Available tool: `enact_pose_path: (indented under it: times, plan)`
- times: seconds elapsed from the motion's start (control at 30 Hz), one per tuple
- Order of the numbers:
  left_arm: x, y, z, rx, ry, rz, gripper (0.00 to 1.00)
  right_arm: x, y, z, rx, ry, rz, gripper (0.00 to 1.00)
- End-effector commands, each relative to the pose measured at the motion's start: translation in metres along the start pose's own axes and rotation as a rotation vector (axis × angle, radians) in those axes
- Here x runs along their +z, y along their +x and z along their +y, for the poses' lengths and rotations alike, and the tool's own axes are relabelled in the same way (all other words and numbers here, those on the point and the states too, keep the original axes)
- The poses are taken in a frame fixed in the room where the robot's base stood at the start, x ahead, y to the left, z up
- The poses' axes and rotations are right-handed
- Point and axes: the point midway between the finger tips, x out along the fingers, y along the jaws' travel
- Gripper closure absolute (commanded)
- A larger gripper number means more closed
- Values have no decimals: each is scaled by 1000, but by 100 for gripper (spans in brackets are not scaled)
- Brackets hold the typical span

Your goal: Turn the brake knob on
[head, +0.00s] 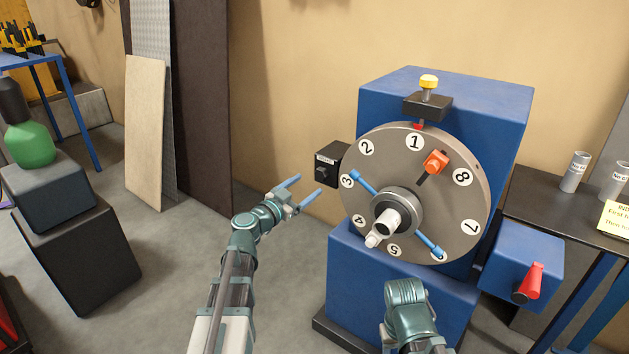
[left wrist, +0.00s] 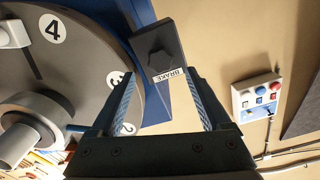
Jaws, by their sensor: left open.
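The brake knob is a black knob on a small black box (head: 331,164) with a white label, at the left side of the blue machine. In the left wrist view the box (left wrist: 172,38) reads "BRAKE", with its dark knob (left wrist: 160,64) beyond and between my fingertips. My left gripper (head: 305,187) is open and empty, a little below and left of the box in the head view, apart from it. My right arm (head: 408,305) shows at the bottom centre; its gripper fingers cannot be made out.
A grey numbered dial (head: 465,215) with an orange block (head: 436,161) and blue-tipped bar stands right of the brake box. A red lever (head: 530,282) is on a blue box at the right. A side table (head: 530,203) holds cans.

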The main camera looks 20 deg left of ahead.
Motion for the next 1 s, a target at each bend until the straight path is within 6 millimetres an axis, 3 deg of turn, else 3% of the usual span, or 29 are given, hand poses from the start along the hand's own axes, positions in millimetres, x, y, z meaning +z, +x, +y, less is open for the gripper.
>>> enact_pose_path:
  times: [0.1, 0.4, 1.0]
  plan:
    - [0, -29, 2, -3, 0, -1, 19, 0, 0, 0, 0, 0, 0, 50]
    - [0, -66, 1, 0, 1, -1, 19, 0, 0, 0, 0, 0, 0, 50]
    - [0, -71, 1, 2, 0, -1, 19, 0, 0, 0, 0, 0, 0, 50]
